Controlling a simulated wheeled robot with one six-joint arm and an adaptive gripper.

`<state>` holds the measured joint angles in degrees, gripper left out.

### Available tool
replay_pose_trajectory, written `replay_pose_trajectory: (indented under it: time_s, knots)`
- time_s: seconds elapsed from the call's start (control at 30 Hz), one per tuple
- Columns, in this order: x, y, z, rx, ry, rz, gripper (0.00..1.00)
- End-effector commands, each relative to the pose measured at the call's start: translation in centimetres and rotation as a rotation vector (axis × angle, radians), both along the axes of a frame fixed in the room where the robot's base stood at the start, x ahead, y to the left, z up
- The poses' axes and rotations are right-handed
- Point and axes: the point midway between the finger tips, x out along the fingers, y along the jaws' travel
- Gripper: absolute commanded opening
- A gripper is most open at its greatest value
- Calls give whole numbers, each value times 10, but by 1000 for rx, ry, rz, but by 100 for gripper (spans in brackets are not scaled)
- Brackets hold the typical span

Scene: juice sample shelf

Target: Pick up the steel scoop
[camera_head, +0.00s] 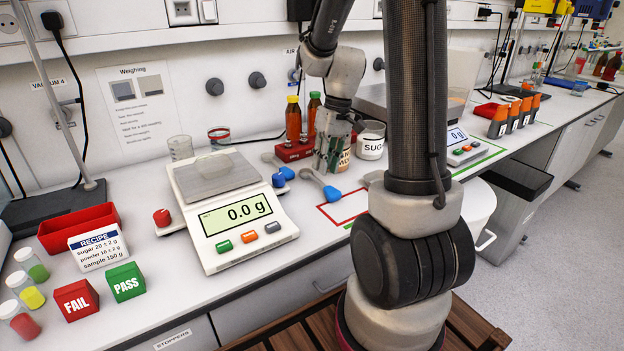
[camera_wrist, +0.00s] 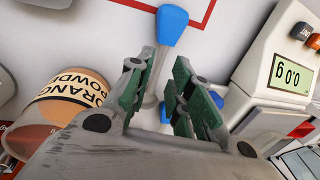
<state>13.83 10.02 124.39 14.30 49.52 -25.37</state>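A steel scoop with a blue handle (camera_head: 331,193) lies on the bench right of the scale. In the wrist view its blue handle (camera_wrist: 172,26) points away, and its grey shaft runs down between my fingers. My gripper (camera_head: 329,168) points down just behind this scoop. In the wrist view my gripper (camera_wrist: 163,75) is open, with a gap between its green pads. The scoop's far end is partly hidden by the fingers. Another blue-handled piece (camera_head: 279,180) lies beside the scale, and blue also shows between the fingers.
The scale (camera_head: 228,206) reads 0.0 g. An orange powder jar (camera_wrist: 72,95) stands close beside my gripper. The sugar jar (camera_head: 371,142) and a red rack (camera_head: 292,151) with bottles stand nearby.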

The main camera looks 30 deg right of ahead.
Motion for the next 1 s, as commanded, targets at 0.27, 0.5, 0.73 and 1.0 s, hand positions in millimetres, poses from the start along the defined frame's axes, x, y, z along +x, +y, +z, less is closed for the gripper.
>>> replay_pose_trajectory:
  time_s: [0.27, 0.5, 0.73, 1.0]
  knots:
    - [1, 9, -42, 1, 4, -1, 21]
    - [1, 11, -51, 0, 0, -2, 21]
    - [1, 11, -50, 0, 0, -2, 0]
    - [1, 11, -50, 0, 0, -2, 0]
